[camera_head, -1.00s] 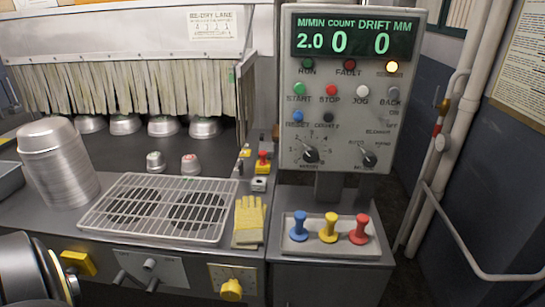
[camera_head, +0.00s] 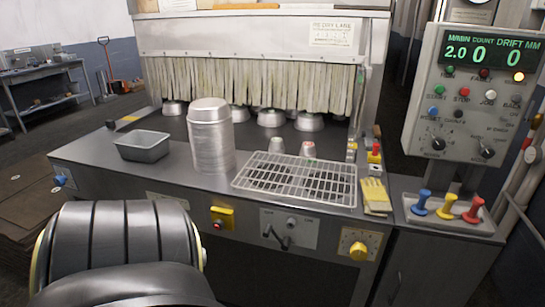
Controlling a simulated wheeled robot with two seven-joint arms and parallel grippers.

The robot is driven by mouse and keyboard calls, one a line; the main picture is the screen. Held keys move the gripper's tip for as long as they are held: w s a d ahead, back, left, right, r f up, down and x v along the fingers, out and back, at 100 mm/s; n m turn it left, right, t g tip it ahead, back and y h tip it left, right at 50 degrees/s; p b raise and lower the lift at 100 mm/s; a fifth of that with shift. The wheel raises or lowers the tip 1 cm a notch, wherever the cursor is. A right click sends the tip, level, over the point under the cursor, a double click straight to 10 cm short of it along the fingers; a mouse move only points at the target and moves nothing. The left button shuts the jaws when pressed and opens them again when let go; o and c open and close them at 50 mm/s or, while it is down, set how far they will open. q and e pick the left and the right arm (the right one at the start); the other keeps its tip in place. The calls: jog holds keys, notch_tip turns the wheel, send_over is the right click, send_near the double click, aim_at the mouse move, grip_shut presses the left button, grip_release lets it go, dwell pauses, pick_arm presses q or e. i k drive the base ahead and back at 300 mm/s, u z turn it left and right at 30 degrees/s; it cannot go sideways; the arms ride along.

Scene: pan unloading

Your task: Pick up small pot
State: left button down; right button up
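Two small silver pots stand on the counter behind the wire rack. The left small pot (camera_head: 277,146) is plain and seems upside down. The right small pot (camera_head: 308,149) has a reddish mark on its top. Larger silver pots (camera_head: 271,117) sit in a row under the fabric strip curtain, partly hidden by it and by the stack. Neither gripper is in view. A dark, ribbed part of my own arm fills the bottom left, well short of the pots.
A tall stack of silver pans (camera_head: 212,150) and a grey rectangular tin (camera_head: 143,153) stand left of the wire rack (camera_head: 250,184). Yellow gloves (camera_head: 375,196) lie right of it. A control box (camera_head: 470,100) stands above blue, yellow and red handled stamps (camera_head: 446,208).

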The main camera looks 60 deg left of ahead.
aim_at(308, 148)
jog(key=k, duration=0.6)
jog(key=u, duration=2.05)
jog(key=i, duration=0.25)
jog(key=z, duration=0.05)
